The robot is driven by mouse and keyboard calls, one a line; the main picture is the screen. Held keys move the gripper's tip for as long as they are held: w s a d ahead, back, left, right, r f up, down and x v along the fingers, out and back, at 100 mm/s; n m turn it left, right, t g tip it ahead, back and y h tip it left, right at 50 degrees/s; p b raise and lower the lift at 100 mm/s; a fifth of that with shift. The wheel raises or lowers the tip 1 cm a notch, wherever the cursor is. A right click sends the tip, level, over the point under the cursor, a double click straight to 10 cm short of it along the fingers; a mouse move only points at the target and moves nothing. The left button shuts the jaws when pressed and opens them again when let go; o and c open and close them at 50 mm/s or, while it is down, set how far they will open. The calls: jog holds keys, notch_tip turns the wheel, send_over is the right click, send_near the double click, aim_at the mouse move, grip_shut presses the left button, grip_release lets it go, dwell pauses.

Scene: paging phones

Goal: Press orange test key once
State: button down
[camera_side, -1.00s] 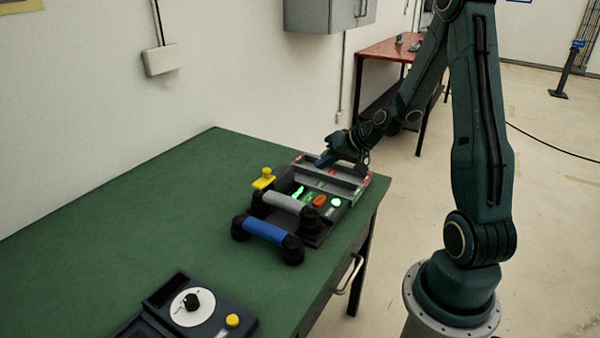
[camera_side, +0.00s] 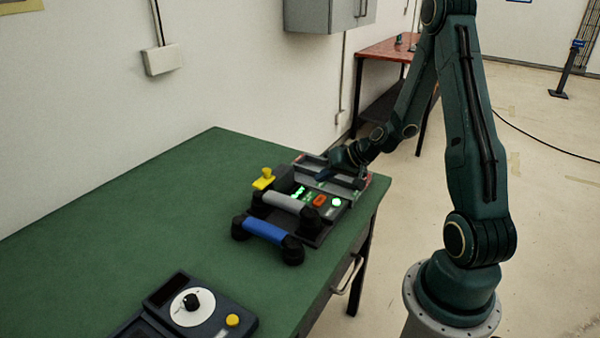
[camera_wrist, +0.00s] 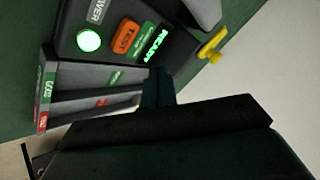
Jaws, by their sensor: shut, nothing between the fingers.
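The orange test key (camera_wrist: 126,37) shows in the wrist view, marked TEST, on a dark panel between a round green-white light (camera_wrist: 89,41) and green labels, one reading READY (camera_wrist: 156,46). In the side view the orange key (camera_side: 319,201) is on the dark device near the table's right edge. My gripper (camera_side: 322,176) is shut and empty, just behind the key and above the grey tray part. In the wrist view its fingertips (camera_wrist: 157,74) are close below the READY label, apart from the key. I cannot tell its exact height.
A grey handset (camera_side: 286,203) and a blue handset (camera_side: 264,230) lie in front of the panel. A grey divided tray (camera_side: 340,178) is behind. A dial unit (camera_side: 190,308) is at the front; the green table's left is clear.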

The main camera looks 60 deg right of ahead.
aim_at(323, 201)
jog(key=shift+f, duration=2.25)
jog(key=shift+f, duration=0.9)
dwell(1.4)
jog(key=shift+r, duration=0.1)
dwell(0.4)
jog(key=shift+r, duration=0.8)
jog(key=shift+r, duration=0.1)
jog(key=shift+r, duration=2.4)
jog(key=shift+a, duration=0.1)
